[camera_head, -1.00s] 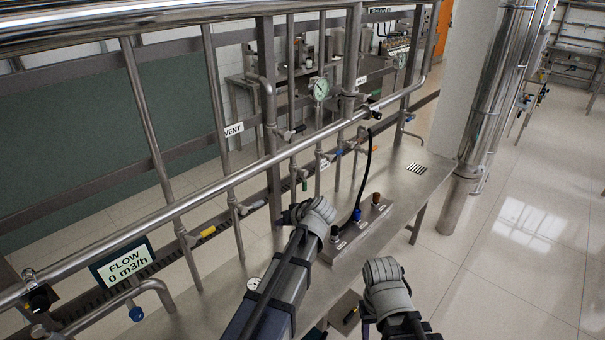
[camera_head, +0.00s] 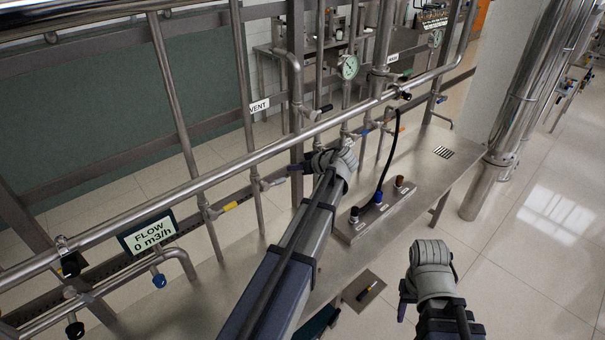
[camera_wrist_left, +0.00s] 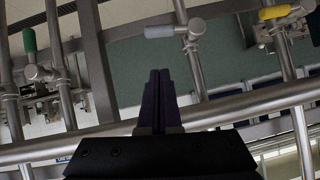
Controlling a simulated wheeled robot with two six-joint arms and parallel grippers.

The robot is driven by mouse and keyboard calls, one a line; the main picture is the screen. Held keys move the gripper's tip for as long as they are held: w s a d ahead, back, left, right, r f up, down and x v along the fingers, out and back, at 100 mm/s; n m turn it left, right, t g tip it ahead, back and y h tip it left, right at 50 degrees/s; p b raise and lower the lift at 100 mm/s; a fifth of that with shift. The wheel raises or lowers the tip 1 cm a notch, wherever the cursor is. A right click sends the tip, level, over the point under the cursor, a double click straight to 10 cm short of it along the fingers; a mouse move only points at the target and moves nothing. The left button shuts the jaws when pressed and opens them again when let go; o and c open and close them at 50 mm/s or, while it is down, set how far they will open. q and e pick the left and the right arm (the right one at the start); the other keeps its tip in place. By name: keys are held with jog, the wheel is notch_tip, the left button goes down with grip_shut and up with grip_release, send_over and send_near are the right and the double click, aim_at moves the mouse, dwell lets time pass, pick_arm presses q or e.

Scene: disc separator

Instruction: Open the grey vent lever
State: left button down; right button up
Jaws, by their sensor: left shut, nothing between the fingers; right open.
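The grey vent lever (camera_head: 277,182) sticks out sideways from a valve on the upright pipe below the VENT label (camera_head: 259,105). In the left wrist view the grey lever (camera_wrist_left: 165,31) lies crosswise to its pipe, ahead of the fingers. My left gripper (camera_head: 297,168) is beside the lever, to its right in the head view. In the left wrist view my left gripper (camera_wrist_left: 160,73) is shut and empty, apart from the lever. My right gripper (camera_head: 404,299) is open and empty, at the lower right, away from the pipes.
A yellow lever (camera_head: 230,206) is left of the grey one, and a green lever (camera_wrist_left: 30,40) shows in the wrist view. A long horizontal pipe (camera_head: 215,173) crosses in front of the valves. The FLOW display (camera_head: 147,231) and a block with coloured connectors (camera_head: 372,215) stand nearby.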

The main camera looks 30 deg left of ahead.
aim_at(274, 184)
pick_arm(q)
jog(key=a+f+b, duration=0.3)
jog(key=f+b, duration=0.1)
jog(key=f, duration=0.1)
jog(key=shift+w+a+f+b, duration=0.25)
jog(key=shift+a+f+b, duration=0.05)
jog(key=shift+f+b, duration=0.1)
